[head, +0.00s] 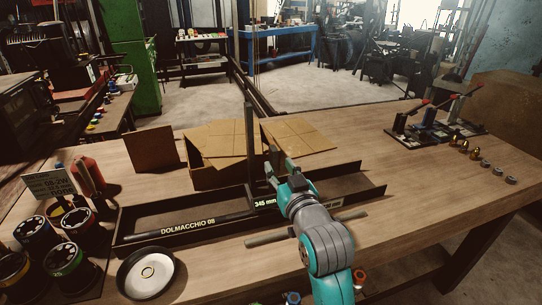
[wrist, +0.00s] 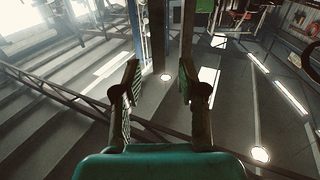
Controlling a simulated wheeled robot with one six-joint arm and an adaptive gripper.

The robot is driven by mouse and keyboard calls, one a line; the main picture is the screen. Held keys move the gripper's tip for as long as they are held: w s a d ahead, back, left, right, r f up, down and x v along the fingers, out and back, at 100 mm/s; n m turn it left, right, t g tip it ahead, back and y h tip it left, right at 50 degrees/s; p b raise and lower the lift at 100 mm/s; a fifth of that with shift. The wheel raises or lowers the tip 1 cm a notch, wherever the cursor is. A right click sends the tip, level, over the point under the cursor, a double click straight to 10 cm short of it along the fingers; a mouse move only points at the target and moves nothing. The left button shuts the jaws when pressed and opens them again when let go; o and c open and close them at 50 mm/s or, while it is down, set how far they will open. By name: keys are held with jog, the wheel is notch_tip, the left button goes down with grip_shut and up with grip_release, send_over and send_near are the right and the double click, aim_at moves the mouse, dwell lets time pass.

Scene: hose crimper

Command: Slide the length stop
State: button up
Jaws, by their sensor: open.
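The length stop appears to be the dark upright post (head: 249,145) rising from the long dark tray (head: 125,238) on the workbench. A "345 mm" label (head: 265,202) sits near its foot, beside my gripper. My gripper (head: 279,164) is open and empty, just right of the post, above the tray, with its fingers pointing away from me. My arm hides part of the tray. In the wrist view, my open fingers (wrist: 159,82) have dark uprights beyond them; I cannot tell which one is the stop or whether a finger touches it.
Cardboard boxes (head: 210,175) stand behind the tray. A rod (head: 268,238) lies across the front near my wrist. A white round dish (head: 146,272) and dark round containers (head: 38,234) are at left. A lever fixture (head: 432,130) stands at right; the bench between is clear.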

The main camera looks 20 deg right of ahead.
aim_at(276, 159)
jog(key=w, duration=0.6)
jog(key=shift+d, duration=0.1)
grip_shut()
